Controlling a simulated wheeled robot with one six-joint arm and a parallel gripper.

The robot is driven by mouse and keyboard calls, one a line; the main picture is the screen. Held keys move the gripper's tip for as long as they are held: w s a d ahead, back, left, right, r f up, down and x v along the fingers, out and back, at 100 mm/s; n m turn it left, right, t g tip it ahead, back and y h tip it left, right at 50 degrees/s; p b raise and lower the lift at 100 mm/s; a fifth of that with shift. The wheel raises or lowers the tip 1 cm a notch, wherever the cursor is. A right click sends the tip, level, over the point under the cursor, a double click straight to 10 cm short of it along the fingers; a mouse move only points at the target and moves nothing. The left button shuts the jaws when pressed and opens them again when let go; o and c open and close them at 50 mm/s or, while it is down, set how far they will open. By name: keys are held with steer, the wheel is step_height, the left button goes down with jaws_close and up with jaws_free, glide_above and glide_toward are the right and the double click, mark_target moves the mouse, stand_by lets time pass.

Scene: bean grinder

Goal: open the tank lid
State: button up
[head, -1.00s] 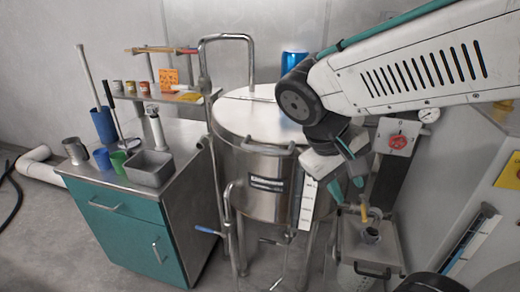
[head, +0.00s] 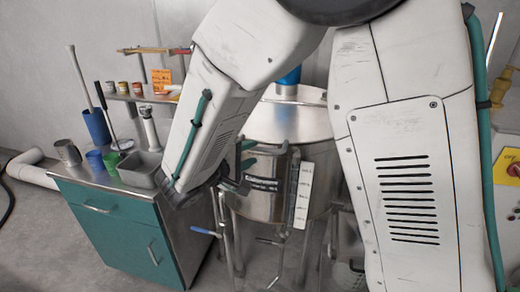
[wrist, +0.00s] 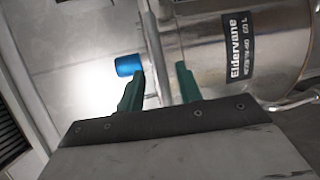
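The steel tank (head: 262,195) stands in the middle of the head view, with its round lid (head: 290,125) lying closed on top. In the wrist view the tank wall (wrist: 205,45) carries a black Eldervane label. A steel bar, seemingly the lid's front handle (wrist: 156,60), runs along the lid edge between my gripper's teal fingers. My gripper (wrist: 160,72) is open, its fingertips on either side of the bar's line; contact cannot be told. In the head view my gripper (head: 245,156) is at the tank's upper front left, partly hidden by my arm.
A blue cylinder (head: 288,79) stands at the lid's far side. A teal cabinet (head: 120,222) with cups and a grey bin (head: 140,168) is at the left. A red-knobbed panel (head: 510,168) is at the right. My arm hides much around the tank.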

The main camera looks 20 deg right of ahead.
mark_target(258, 150)
steer(key=shift+x, duration=2.35)
jaws_close()
